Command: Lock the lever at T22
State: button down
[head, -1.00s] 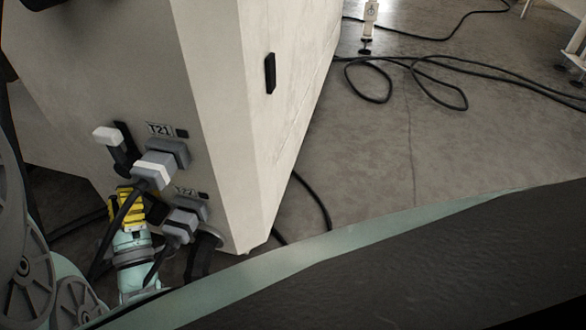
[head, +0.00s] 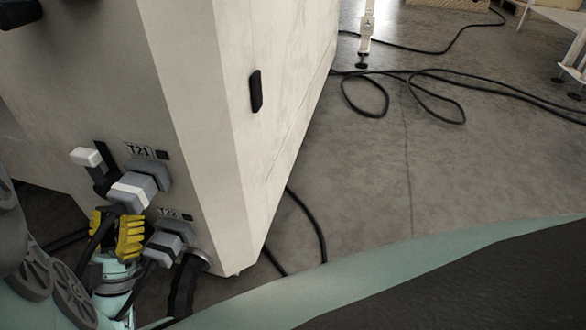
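The T22 connector (head: 164,246) is a grey plug in a socket low on the pale cabinet, under its T22 label (head: 169,214). My gripper (head: 117,230), with yellow ribbed fingers, is just left of this plug, close to the cabinet face. The fingers show as two yellow parts with a dark gap between them. A black cable crosses in front of them. No T22 lever can be made out; the gripper covers the area left of the plug. Whether anything is between the fingers is unclear.
Above is the T21 connector (head: 139,188), with a black lever with a white handle (head: 86,156) tilted up and left, close over my gripper. Cables hang from the plugs. A black handle (head: 256,91) is on the cabinet's side.

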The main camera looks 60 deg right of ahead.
jog(key=shift+s+r+m+g+h, duration=0.1)
jog(key=shift+m+g+h, duration=0.3)
jog(key=shift+m+g, duration=0.15)
jog(key=shift+c, duration=2.3)
grip_release()
jog(key=shift+d, duration=0.1)
